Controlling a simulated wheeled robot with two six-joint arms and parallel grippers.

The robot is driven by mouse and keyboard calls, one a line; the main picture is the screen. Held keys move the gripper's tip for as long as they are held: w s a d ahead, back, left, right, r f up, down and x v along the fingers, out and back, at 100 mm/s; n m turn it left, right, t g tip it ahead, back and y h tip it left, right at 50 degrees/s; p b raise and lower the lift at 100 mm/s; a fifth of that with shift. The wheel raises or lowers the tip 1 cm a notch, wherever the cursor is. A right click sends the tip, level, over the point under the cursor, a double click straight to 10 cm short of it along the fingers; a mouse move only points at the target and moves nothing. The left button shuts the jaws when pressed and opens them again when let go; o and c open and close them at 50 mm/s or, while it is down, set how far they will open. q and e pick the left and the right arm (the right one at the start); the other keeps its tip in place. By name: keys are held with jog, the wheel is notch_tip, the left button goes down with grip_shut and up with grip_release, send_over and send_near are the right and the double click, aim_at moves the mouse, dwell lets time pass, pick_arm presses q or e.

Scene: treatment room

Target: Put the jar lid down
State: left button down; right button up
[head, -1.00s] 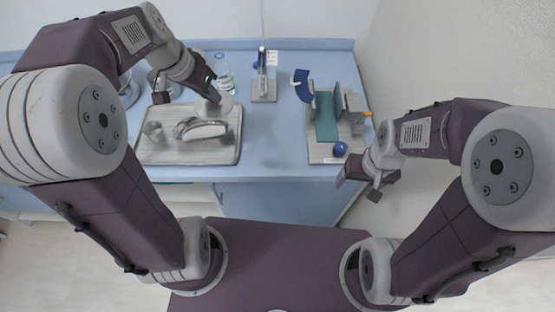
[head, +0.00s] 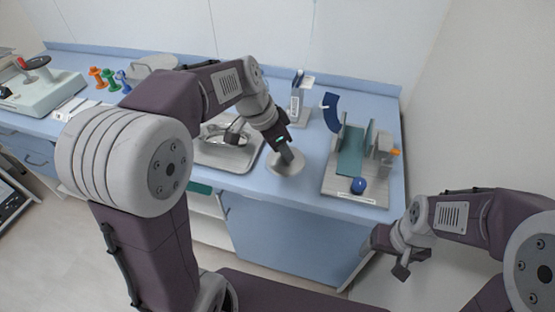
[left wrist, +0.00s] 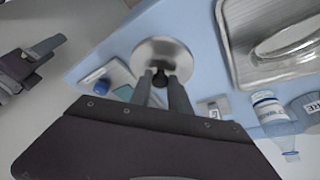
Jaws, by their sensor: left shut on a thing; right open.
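The jar lid (head: 284,167) is a round silver disc, held low over the blue counter between the steel tray and the teal holder. My left gripper (head: 289,155) is shut on its dark knob from above. In the left wrist view the lid (left wrist: 150,50) is face-on, with the knob between the two fingers (left wrist: 162,80). I cannot tell whether its rim touches the counter. My right gripper (head: 385,255) is open and empty, off the counter's front right corner. In the left wrist view a clear bottle with a white cap (left wrist: 272,112) stands beside another clear labelled container (left wrist: 312,106).
The steel tray (head: 237,164) with a metal dish lies left of the lid. The teal holder on its board (head: 352,157), with a blue ball (head: 358,185), stands to the right. A small stand (head: 298,112) is behind. Bare counter (head: 300,190) lies around the lid.

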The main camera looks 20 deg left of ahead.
aim_at(276, 157)
pick_arm(q)
jog(key=w+a+f, duration=0.2)
jog(key=w, duration=0.1)
jog(key=shift+w+a+f, duration=0.1)
jog(key=shift+a+f, duration=0.1)
jog(key=shift+a, duration=0.2)
notch_tip(276, 157, down, 4)
jog(key=shift+f+b, duration=0.1)
jog(key=shift+b, duration=0.4)
jog(key=shift+d, duration=0.1)
jog(key=c, duration=1.6)
grip_release()
jog(key=shift+f, duration=0.1)
jog(key=shift+c, duration=0.2)
jog(key=o, duration=0.4)
